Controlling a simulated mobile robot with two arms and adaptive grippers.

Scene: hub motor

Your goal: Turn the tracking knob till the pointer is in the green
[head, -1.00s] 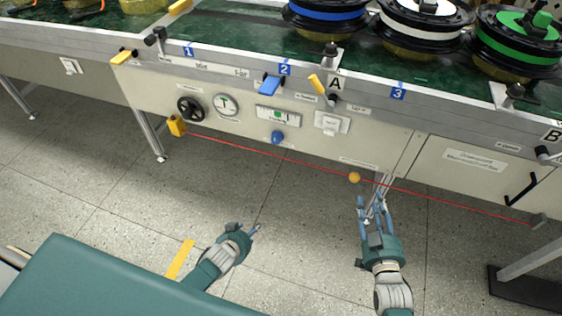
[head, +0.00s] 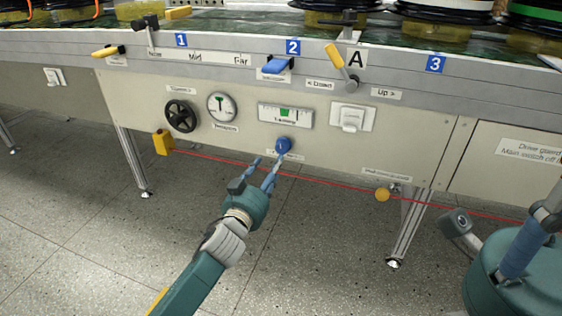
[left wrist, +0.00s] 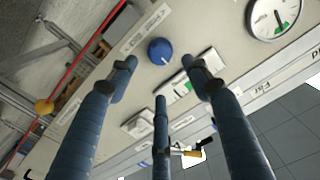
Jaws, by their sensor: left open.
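The tracking knob (head: 283,145) is a round blue knob on the front panel, just below the tracking gauge (head: 286,115). The gauge is a pale window with a green patch near its middle; its pointer is too small to read. My left gripper (head: 264,172) is open just below and left of the knob in the head view, fingers toward the panel. In the left wrist view the knob (left wrist: 160,50) shows between the spread fingers, with no contact visible. The gauge (left wrist: 188,90) is partly hidden by a finger there.
A black handwheel (head: 181,116) and a round dial (head: 222,107) sit left of the gauge. A white switch (head: 350,117) sits to its right. A red cord (head: 330,180) with a yellow ball (head: 382,194) runs below the panel.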

